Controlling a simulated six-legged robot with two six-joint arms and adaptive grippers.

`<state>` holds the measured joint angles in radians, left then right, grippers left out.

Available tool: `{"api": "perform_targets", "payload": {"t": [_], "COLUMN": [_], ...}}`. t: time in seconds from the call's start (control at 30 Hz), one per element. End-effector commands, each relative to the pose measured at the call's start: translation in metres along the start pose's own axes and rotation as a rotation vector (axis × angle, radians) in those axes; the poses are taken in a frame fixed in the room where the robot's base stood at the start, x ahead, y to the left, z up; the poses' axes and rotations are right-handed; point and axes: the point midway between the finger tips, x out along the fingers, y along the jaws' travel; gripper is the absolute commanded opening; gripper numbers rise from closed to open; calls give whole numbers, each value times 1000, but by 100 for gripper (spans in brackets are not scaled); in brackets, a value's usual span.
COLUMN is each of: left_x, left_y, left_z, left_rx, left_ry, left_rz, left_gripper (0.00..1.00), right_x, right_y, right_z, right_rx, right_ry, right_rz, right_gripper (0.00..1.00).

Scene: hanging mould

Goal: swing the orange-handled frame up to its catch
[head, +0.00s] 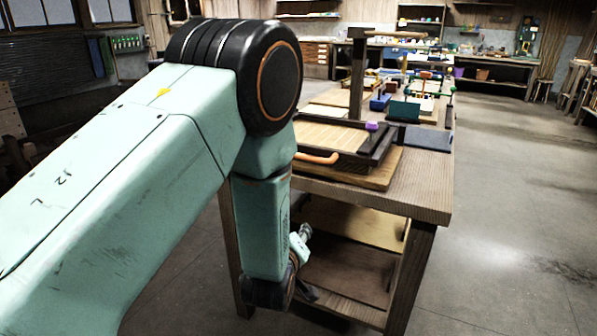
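A dark frame (348,158) around a pale slatted panel lies low over a wooden board on the near part of the bench. Its orange handle (318,158) sticks out at its near left side, partly behind my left arm. A purple knob (372,126) sits at the frame's right side; I cannot tell if it belongs to the catch. A dark upright post (357,80) with a top arm stands behind the frame. My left gripper (308,292) is low beside the bench, below and apart from the handle, mostly hidden by my wrist. Its fingers are unclear. My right gripper is out of view.
The wooden bench (425,190) has lower shelves close to my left wrist. A green block (404,110), a blue-grey slab (428,137) and several coloured tools crowd its far part. Open concrete floor (510,220) lies to the right.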

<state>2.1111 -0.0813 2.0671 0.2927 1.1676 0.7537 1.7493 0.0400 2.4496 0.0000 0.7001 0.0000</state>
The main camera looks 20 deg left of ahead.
Motion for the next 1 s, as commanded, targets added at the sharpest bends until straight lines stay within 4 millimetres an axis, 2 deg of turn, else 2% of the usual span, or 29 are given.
{"api": "perform_targets", "payload": {"t": [0.03,0.1,0.2,0.3,0.43,0.63,1.0], "left_x": [9,15,16,13,7,10,57], "left_y": [18,41,64,76,82,83,95], "left_z": [-18,-43,-74,-96,-107,-111,-134], "left_rx": [-110,-278,-503,-686,-839,-914,-913], "left_ry": [77,171,269,326,344,335,333], "left_rz": [57,139,253,350,427,453,452], "left_gripper": [37,37,37,37,37,37,37], "right_x": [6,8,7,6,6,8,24], "right_y": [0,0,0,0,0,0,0], "right_z": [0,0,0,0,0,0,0], "right_rx": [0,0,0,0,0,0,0], "right_ry": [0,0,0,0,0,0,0], "right_rz": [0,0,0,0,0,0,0], "right_gripper": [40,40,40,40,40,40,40]}}
